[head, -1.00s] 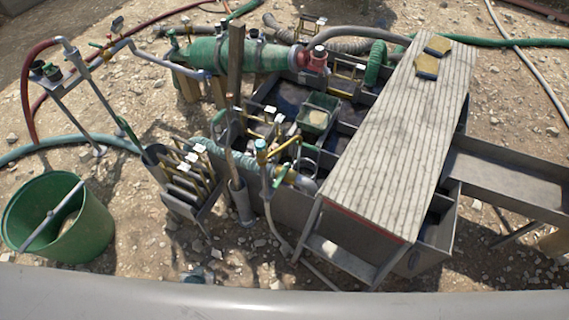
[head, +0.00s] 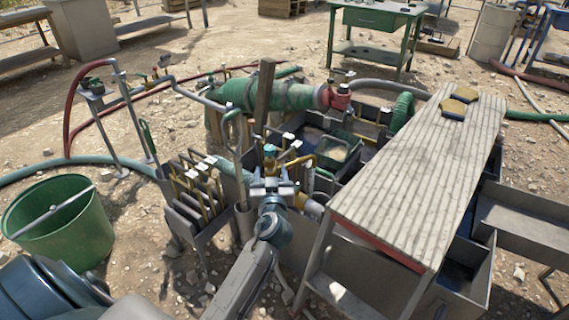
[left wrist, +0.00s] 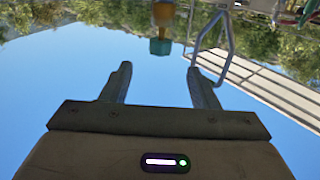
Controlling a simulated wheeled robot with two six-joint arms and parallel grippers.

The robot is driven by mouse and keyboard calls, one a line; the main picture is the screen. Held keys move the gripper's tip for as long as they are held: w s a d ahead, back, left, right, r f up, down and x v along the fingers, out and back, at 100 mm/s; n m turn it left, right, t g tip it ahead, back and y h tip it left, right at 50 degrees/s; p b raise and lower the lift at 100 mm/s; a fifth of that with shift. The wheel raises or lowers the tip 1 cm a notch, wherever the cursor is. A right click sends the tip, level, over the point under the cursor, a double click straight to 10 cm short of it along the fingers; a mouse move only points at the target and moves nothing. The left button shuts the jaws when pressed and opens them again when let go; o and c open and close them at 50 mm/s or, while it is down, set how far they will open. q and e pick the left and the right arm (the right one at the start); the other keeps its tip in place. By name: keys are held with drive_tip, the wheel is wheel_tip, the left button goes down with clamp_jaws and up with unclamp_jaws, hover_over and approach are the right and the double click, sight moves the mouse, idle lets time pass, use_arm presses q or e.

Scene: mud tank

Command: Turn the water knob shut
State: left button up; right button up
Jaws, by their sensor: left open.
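The teal water knob (head: 270,150) sits on a brass pipe fitting at the near side of the mud tank (head: 292,245). In the left wrist view, which looks inverted, the teal knob (left wrist: 160,47) hangs below a brass stem, just beyond the fingertips. My left gripper (head: 272,183) reaches in from below and is just in front of the knob. In the wrist view the left gripper (left wrist: 161,75) is open, with one finger on each side and only sky between them. It does not touch the knob there. My right gripper is not in view.
A rack of brass-handled plates (head: 195,220) stands left of the knob. A green bucket (head: 62,230) is at far left. A bent grey pipe (left wrist: 222,45) passes close to the knob.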

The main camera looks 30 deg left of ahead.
sight(270, 155)
use_arm(q)
drive_tip(key=x, duration=1)
drive_tip(key=shift+w+a+p, duration=0.25)
drive_tip(key=shift+a+p, duration=0.05)
drive_tip(key=shift+f, duration=0.1)
drive_tip(key=c, duration=1)
